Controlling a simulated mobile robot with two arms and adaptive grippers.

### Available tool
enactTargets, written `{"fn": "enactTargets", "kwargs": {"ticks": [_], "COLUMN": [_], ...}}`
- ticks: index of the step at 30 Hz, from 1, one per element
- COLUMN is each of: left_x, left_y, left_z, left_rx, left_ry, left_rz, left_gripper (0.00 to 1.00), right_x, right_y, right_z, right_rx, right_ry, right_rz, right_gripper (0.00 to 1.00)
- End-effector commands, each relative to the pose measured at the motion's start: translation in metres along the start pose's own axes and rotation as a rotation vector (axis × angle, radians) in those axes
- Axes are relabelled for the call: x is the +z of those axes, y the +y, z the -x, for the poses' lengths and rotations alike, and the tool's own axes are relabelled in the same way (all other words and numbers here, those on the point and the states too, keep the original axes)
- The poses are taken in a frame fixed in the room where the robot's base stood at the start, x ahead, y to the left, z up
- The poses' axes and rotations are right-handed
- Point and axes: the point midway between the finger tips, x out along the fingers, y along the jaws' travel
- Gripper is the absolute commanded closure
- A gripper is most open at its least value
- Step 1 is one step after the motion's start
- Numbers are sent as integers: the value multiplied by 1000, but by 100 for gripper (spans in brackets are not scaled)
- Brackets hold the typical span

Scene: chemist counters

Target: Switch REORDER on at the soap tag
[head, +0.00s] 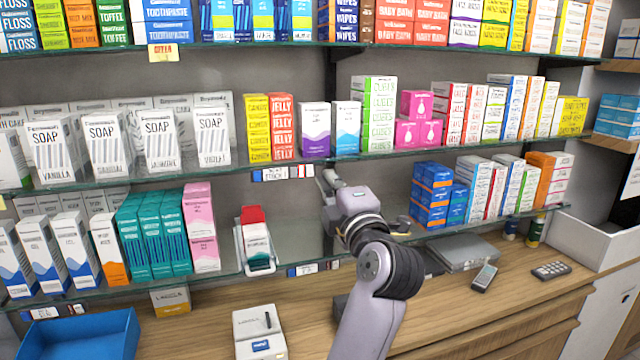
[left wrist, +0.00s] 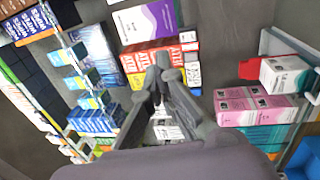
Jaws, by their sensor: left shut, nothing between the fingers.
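White SOAP boxes (head: 102,148) stand in a row on the middle glass shelf at the left of the head view. A small tag with white, blue and red parts (head: 283,173) sits on that shelf's front edge, below the yellow and red JELLY boxes (head: 270,128). Its lettering and switch state are too small to read. My left gripper (head: 326,181) is shut and empty, just right of the tag and apart from it in the picture. In the left wrist view its fingers (left wrist: 162,68) meet in front of the red boxes (left wrist: 150,58). My right gripper is not in view.
Another tag (head: 312,269) is on the lower shelf edge, and a yellow one (head: 163,53) on the upper. A red-and-white dispenser-like item (head: 255,240) stands on the lower shelf. A blue tray (head: 80,338) and a white box (head: 260,333) are on the counter.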

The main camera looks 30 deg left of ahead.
Motion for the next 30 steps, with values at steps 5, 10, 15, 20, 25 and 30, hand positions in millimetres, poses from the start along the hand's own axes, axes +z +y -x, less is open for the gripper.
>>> {"fn": "enactTargets", "kwargs": {"ticks": [5,10,15,20,25,30], "left_x": [0,-1,0,0,0,16], "left_y": [7,10,11,10,9,-30], "left_z": [23,29,29,28,28,22], "left_rx": [1,2,1,1,3,71], "left_ry": [-1,1,1,1,2,37], "left_rz": [3,1,1,1,-5,-140], "left_gripper": [100,100,100,100,100,100], "right_x": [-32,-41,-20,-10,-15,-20], "right_y": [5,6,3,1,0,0], "right_z": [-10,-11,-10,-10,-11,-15], "right_rx": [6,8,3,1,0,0], "right_ry": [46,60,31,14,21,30], "right_rz": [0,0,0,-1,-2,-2], "right_gripper": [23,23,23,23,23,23]}}
